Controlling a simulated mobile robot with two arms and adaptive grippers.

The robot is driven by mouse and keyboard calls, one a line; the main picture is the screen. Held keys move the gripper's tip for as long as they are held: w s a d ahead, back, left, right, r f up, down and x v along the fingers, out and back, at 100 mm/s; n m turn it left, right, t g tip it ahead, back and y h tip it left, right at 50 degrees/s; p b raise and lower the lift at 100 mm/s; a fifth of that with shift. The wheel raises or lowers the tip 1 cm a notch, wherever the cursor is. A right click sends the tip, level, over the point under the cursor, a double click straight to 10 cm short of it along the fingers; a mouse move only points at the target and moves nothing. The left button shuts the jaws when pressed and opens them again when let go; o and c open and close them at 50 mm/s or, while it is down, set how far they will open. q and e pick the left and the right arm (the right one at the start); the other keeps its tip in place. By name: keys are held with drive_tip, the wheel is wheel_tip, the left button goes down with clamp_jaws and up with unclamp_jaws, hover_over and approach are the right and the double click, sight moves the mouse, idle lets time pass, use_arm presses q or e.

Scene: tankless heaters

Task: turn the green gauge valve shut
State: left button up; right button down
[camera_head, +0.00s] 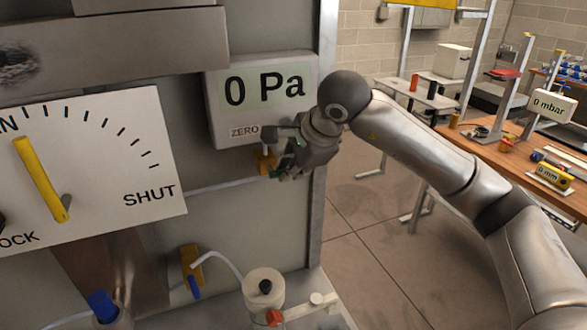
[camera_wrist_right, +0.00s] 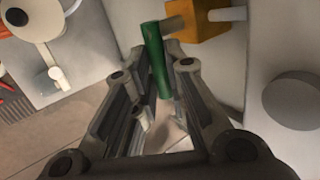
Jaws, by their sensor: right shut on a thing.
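The green gauge valve handle (camera_wrist_right: 153,50) sticks out from a brass-yellow valve body (camera_wrist_right: 197,20) in the right wrist view. In the head view only a bit of green (camera_head: 277,175) shows beside the yellow body (camera_head: 264,160), below the gauge (camera_head: 262,95) reading "0 Pa". My right gripper (camera_head: 284,172) is at the valve, shut on the green handle. My left gripper is in neither view.
A dial panel (camera_head: 120,125) with a yellow pointer (camera_head: 42,180) hangs at left. Below are a blue-handled valve (camera_head: 193,287), a blue knob (camera_head: 102,304) and a white canister (camera_head: 264,287) with a red knob (camera_head: 273,318). A wooden workbench (camera_head: 500,160) stands at right; bare floor lies between.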

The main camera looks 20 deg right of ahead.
drive_tip(key=shift+a, duration=0.1)
idle(0.3)
drive_tip(key=c, duration=1.5)
unclamp_jaws()
drive_tip(key=shift+o, duration=0.2)
drive_tip(key=shift+r, duration=0.1)
drive_tip(key=v, duration=1.2)
drive_tip(key=shift+a, duration=0.25)
drive_tip(key=shift+w, duration=0.1)
